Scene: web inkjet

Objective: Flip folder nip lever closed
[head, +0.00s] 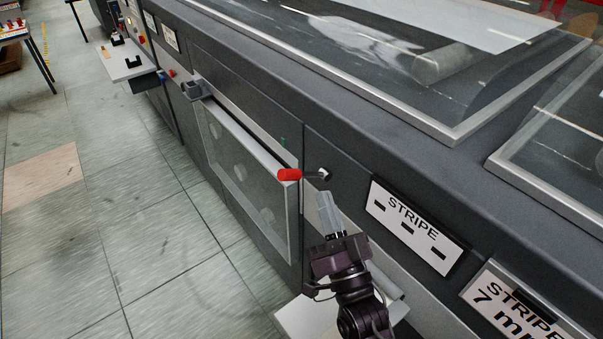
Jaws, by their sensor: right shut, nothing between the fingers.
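The nip lever (290,175) has a red grip on a short dark rod, which joins a round metal pivot on the front of the dark grey machine. The rod lies roughly level in the picture, with the red grip to the left of the pivot. My right gripper (326,203) is shut and empty. Its fingertips are just below the pivot, to the lower right of the red grip, and look apart from the lever, though the depth gap is hard to tell. My left gripper is not in view.
A framed window panel (292,233) is on the machine front left of the lever. A STRIPE plate (415,226) sits to the right of my gripper. Glass covers (455,133) top the machine. A small shelf (127,66) juts out farther along. The tiled floor (100,225) at left is largely clear.

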